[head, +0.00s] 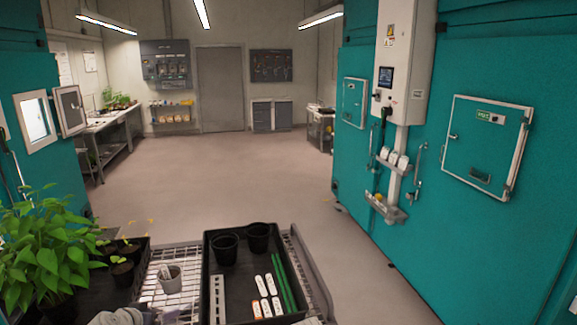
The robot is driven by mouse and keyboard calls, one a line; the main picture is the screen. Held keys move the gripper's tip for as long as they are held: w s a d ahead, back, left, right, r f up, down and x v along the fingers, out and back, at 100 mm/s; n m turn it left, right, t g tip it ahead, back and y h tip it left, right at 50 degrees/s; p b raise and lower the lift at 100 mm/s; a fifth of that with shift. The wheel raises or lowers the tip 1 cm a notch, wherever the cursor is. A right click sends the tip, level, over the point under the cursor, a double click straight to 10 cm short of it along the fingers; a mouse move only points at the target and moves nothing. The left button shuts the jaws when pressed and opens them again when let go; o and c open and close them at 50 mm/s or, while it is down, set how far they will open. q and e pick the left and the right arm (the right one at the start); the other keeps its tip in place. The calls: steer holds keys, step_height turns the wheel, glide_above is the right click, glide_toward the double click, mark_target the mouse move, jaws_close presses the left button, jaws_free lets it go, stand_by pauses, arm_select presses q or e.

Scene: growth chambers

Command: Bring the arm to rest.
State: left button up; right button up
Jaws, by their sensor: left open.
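My left gripper (160,315) shows only in part at the bottom edge of the head view, low over the wire rack of the cart (150,287). It is open, and I see nothing held in it. Most of the left arm is cut off by the frame. My right gripper is out of view.
Leafy plants (45,255) and a dark seedling tray (97,295) stand at the left. The black tray holds two black pots, white labels (266,297) and green stakes (284,283). Teal chambers (470,75) flank a clear floor (220,175).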

arm_select(q)
steer(key=s+d+f+m+g+b, duration=0.1)
steer(key=s+d+f+g+b, duration=0.2)
steer(key=d, duration=0.7)
steer(key=s+d+f+m+g+y+b, duration=0.1)
steer(key=s+d+f+g+b, duration=0.2)
steer(key=s+d+f, duration=0.5)
steer(key=s+d+f+m+g+y+b, duration=0.1)
steer(key=s+d+f+g+b, duration=0.3)
steer(key=d, duration=0.7)
step_height(320, 180, down, 4)
steer(key=shift+s+d+r+m+g, duration=0.3)
steer(key=shift+s+d, duration=0.1)
steer(key=shift+s, duration=0.6)
